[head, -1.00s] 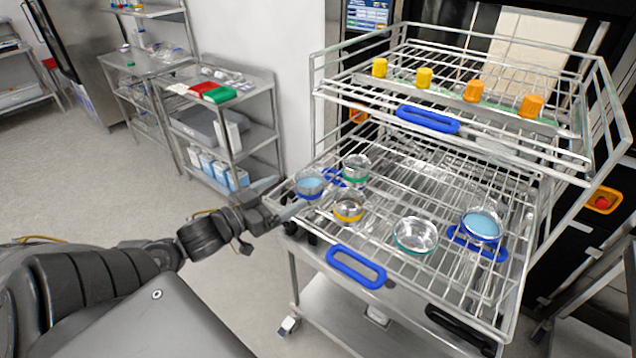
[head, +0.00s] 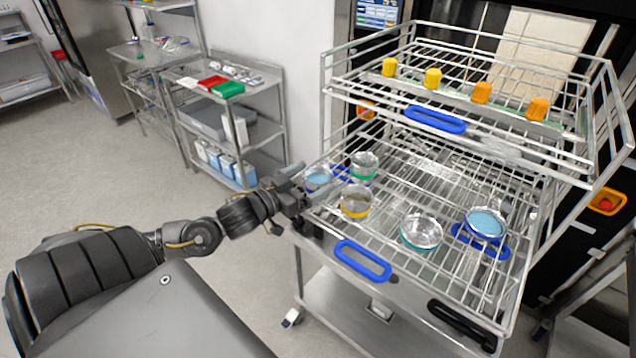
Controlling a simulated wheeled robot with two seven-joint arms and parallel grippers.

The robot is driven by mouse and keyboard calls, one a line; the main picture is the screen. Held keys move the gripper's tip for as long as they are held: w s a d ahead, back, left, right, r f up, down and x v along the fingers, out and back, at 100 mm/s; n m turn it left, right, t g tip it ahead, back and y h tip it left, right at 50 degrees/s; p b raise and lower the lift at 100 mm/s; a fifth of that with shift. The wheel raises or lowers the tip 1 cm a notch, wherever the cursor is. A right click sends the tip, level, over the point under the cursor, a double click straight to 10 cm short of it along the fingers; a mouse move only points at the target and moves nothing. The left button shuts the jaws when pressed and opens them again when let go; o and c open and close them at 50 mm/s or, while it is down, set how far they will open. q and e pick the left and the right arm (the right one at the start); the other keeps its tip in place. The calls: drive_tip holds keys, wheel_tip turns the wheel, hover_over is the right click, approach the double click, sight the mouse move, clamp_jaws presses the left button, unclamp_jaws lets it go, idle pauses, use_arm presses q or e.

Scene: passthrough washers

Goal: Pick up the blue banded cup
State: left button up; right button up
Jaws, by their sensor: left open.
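A clear glass cup with a blue band (head: 318,180) stands at the left edge of the lower wire rack. Its left side is partly behind my left gripper (head: 303,184). The left gripper is open, with its fingers pointing toward this cup at the rack's left edge. I cannot tell whether the fingers touch the cup or sit around it. A second cup with a blue band (head: 485,224) and pale blue inside stands at the right of the same rack. My right gripper is not in view.
A green-banded cup (head: 364,167) and a yellow-banded cup (head: 355,202) stand close to the left blue cup. A teal-banded cup (head: 421,232) stands nearer the middle. The upper rack (head: 350,76) holds several yellow and orange caps. Blue handles (head: 362,261) mark the rack fronts.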

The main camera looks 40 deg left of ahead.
sight(327, 170)
use_arm(q)
drive_tip(key=w, duration=0.1)
drive_tip(key=w+p, duration=0.1)
drive_tip(key=w, duration=0.1)
drive_tip(key=shift+w+d+r+p, duration=0.15)
drive_tip(key=shift+d+r+p, duration=0.15)
drive_tip(key=shift+d+p, duration=0.1)
drive_tip(key=shift+w+d+f, duration=0.15)
drive_tip(key=shift+w+f, duration=0.05)
drive_tip(key=shift+w, duration=0.35)
drive_tip(key=c, duration=1.2)
drive_tip(key=shift+s, duration=0.1)
